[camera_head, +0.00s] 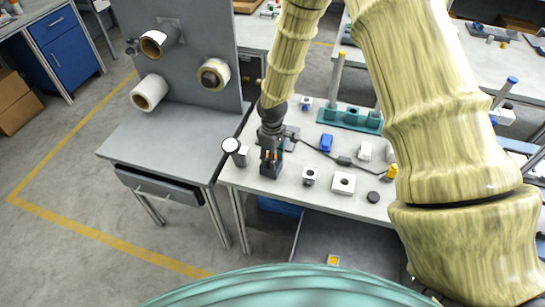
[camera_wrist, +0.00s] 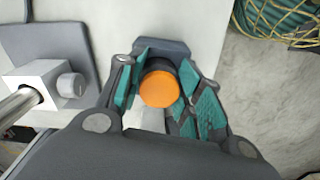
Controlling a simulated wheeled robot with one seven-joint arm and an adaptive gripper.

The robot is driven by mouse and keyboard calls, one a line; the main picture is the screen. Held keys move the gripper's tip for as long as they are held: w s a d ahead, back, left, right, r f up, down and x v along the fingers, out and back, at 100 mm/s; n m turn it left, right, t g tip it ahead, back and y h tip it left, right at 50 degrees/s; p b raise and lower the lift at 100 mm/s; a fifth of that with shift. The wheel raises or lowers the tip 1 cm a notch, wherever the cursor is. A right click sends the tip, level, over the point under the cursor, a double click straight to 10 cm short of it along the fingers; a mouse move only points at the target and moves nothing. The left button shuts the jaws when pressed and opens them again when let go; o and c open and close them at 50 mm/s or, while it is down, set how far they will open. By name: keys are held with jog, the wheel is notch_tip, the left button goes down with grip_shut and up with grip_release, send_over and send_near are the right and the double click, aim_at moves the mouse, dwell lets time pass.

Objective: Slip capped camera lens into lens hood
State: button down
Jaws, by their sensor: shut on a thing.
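A dark lens with a round orange cap (camera_wrist: 160,89) sits between the teal finger pads of my gripper (camera_wrist: 160,92) in the wrist view. My gripper (camera_head: 270,155) is shut on it at the left front of the workbench. A dark grey block (camera_wrist: 175,50) lies directly below the lens. It also shows under my gripper in the head view (camera_head: 272,172). I cannot tell whether the lens touches the block or is inside it. I cannot clearly pick out the lens hood; it may be this dark block.
A white block with a rod and grey knob (camera_wrist: 38,85) stands left of my gripper in the wrist view. White blocks with holes (camera_head: 344,183), a blue piece (camera_head: 326,143), a black disc (camera_head: 373,197) and a teal rack (camera_head: 350,120) stand rightward on the bench (camera_head: 290,192).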

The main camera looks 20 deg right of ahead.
jog(key=shift+s+d+f, duration=0.1)
jog(key=shift+s+f, duration=0.2)
jog(key=shift+f, duration=0.15)
jog(key=shift+w+r+p, duration=0.15)
jog(key=shift+r+p, duration=0.15)
jog(key=shift+r, duration=0.1)
dwell(0.3)
jog(key=shift+w+r+p, duration=0.15)
jog(key=shift+r+p, duration=0.15)
jog(key=shift+r, duration=0.25)
dwell(0.4)
dwell(0.3)
jog(key=shift+f, duration=0.55)
dwell(0.5)
jog(key=shift+s+f+b, duration=0.25)
jog(key=shift+f+b, duration=0.05)
jog(key=shift+b, duration=0.05)
jog(key=c, duration=1.3)
grip_release()
jog(key=shift+s, duration=0.1)
jog(key=shift+o, duration=0.2)
jog(key=shift+f, duration=0.2)
